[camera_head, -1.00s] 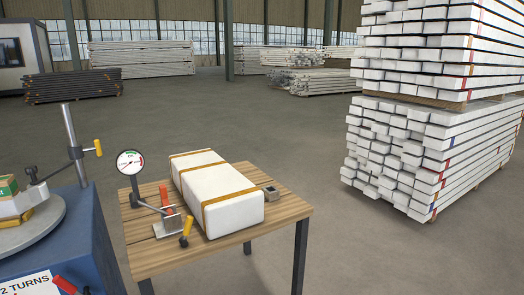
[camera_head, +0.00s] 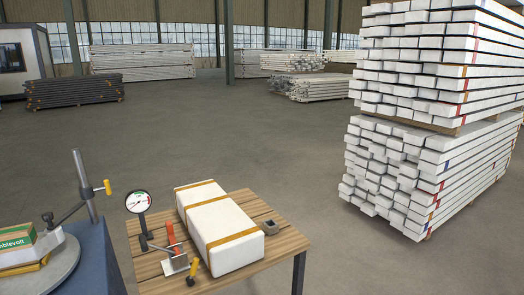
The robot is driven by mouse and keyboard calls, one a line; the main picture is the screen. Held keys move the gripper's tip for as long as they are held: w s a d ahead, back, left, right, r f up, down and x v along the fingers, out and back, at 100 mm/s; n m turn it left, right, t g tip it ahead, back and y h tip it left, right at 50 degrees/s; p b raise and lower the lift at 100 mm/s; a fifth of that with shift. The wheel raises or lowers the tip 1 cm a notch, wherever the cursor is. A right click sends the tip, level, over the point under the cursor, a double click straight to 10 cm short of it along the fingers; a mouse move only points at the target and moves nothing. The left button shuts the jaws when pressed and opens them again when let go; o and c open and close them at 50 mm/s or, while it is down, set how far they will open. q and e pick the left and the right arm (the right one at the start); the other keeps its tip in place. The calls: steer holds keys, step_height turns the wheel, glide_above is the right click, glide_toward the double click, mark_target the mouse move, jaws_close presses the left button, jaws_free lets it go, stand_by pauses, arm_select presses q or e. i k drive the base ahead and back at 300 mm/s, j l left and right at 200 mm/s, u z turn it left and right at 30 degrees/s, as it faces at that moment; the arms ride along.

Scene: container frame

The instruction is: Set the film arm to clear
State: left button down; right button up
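The film arm (camera_head: 67,214) is a dark bar on a grey upright post (camera_head: 85,187) at the left edge of the view. It slopes down to the left from the post, and its dark end is just above a box (camera_head: 20,247) on a round grey turntable (camera_head: 60,275). A yellow-orange handle (camera_head: 106,187) sticks out to the right of the post. The turntable is beside a blue machine body (camera_head: 95,255), cut off by the frame. Neither of my grippers is in view.
A wooden table (camera_head: 270,210) stands right of the machine. It holds a white block (camera_head: 235,255) with yellow straps, a dial gauge (camera_head: 138,202) and a clamp with a red lever (camera_head: 171,236). Tall stacks of white beams (camera_head: 420,170) stand at the right. Open floor lies behind the table.

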mark_target(54, 234)
steer(key=u, duration=1.35)
steer(key=i+j+z, duration=0.1)
steer(key=z, duration=0.5)
steer(key=i+j+z, duration=0.1)
steer(key=j, duration=0.25)
steer(key=i+j+z, duration=0.1)
steer(key=i+j, duration=0.2)
steer(key=i+j+z, duration=0.15)
steer(key=j, duration=0.3)
steer(key=i+j+z, duration=0.1)
steer(key=j, duration=0.3)
steer(key=i+j+z, duration=0.1)
steer(key=j, duration=0.3)
steer(key=i, duration=0.1)
